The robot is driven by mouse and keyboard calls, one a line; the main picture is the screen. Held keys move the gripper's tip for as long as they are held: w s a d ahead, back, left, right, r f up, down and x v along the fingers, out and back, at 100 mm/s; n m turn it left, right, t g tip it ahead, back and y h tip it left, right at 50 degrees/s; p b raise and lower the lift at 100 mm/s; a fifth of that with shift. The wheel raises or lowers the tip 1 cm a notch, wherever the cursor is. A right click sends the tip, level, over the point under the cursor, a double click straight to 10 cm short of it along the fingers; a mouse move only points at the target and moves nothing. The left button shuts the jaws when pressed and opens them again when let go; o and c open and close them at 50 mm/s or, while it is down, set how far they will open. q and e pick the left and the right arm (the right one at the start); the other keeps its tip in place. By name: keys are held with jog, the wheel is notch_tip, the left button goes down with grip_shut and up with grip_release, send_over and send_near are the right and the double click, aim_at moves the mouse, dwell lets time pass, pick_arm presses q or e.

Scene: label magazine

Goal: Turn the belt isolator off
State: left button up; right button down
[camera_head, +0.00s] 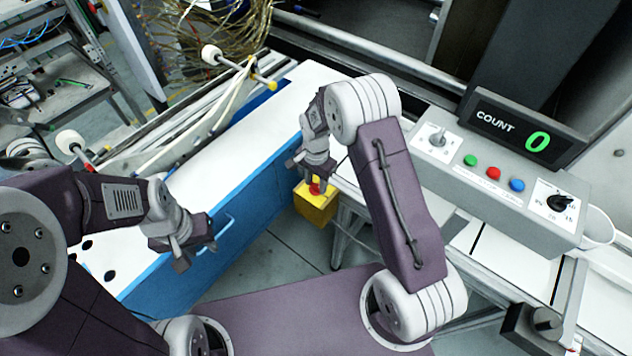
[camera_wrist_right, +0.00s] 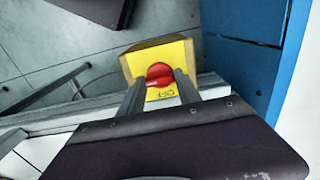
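The belt isolator is a yellow box (camera_head: 315,208) with a red knob (camera_head: 315,187) on top. It sits low, beside the blue side of the long white-topped unit. In the right wrist view the isolator (camera_wrist_right: 176,55) faces the camera, with the red knob (camera_wrist_right: 159,74) and dark lettering beside it. My right gripper (camera_head: 312,176) is at the knob, and its two fingers (camera_wrist_right: 163,80) stand apart on either side of it. I cannot tell whether they press on it. My left gripper (camera_head: 197,256) hangs empty in front of the blue side, with its fingers apart.
A grey control panel (camera_head: 490,185) at right carries a switch, green, red and blue buttons, and a black dial (camera_head: 560,202). Its COUNT display (camera_head: 520,130) reads 0. A blue handle (camera_head: 222,228) is near my left gripper.

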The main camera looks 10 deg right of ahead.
jog(key=n+p, duration=0.1)
jog(key=n, duration=0.3)
jog(key=n+p, duration=0.1)
jog(key=n, duration=0.3)
jog(key=shift+n, duration=0.3)
jog(key=n, duration=0.4)
jog(key=shift+n+p, duration=0.3)
jog(key=shift+p, duration=0.05)
jog(key=shift+w+n, duration=0.1)
jog(key=shift+n, duration=2.2)
jog(key=c, duration=0.8)
grip_release()
jog(key=shift+c, duration=0.2)
